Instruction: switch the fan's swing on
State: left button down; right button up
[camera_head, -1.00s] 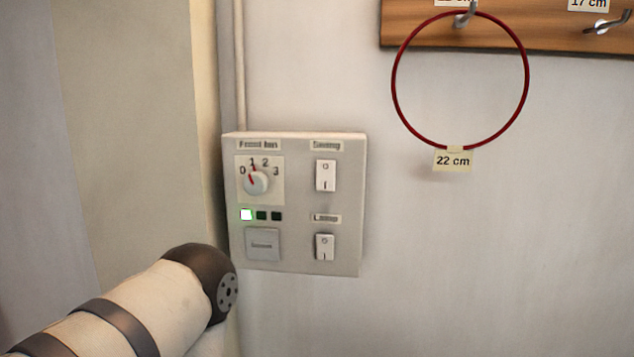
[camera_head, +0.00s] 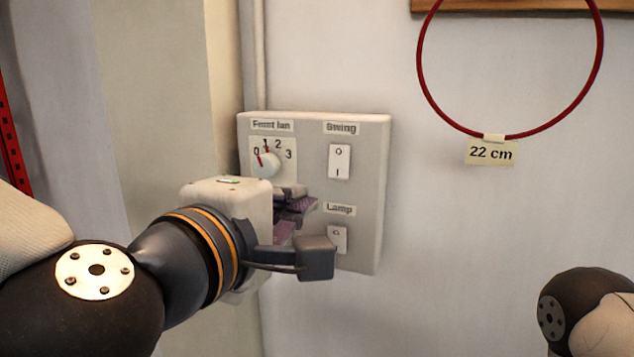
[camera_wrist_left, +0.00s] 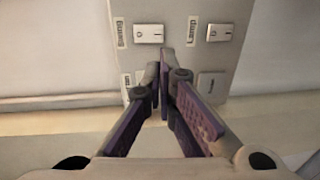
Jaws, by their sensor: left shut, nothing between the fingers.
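The swing switch (camera_head: 339,161) is a white rocker marked O above and I below, under the label "Swing" at the upper right of a grey wall panel (camera_head: 368,200). Which side is pressed in is not clear. It also shows in the left wrist view (camera_wrist_left: 149,33), left of the fingertips. My left gripper (camera_head: 298,203) is in front of the panel, below and left of the swing switch. Its purple-padded fingers are together and empty in the left wrist view (camera_wrist_left: 164,66). They look apart from the switch. My right gripper is out of view.
The lamp switch (camera_head: 338,239) sits below the swing switch, partly hidden by my left gripper. The fan knob (camera_head: 266,164) is at the panel's upper left. A red ring (camera_head: 421,75) with a "22 cm" tag hangs to the right. A wall corner stands left of the panel.

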pick_arm(q)
jog(key=shift+w+f, duration=0.1)
jog(key=b, duration=0.2)
send_near(338, 176)
jog(key=x, duration=0.6)
jog(key=shift+w+f, duration=0.15)
jog(key=shift+w, duration=0.1)
jog(key=shift+w+d, duration=0.1)
jog(key=shift+w, duration=0.15)
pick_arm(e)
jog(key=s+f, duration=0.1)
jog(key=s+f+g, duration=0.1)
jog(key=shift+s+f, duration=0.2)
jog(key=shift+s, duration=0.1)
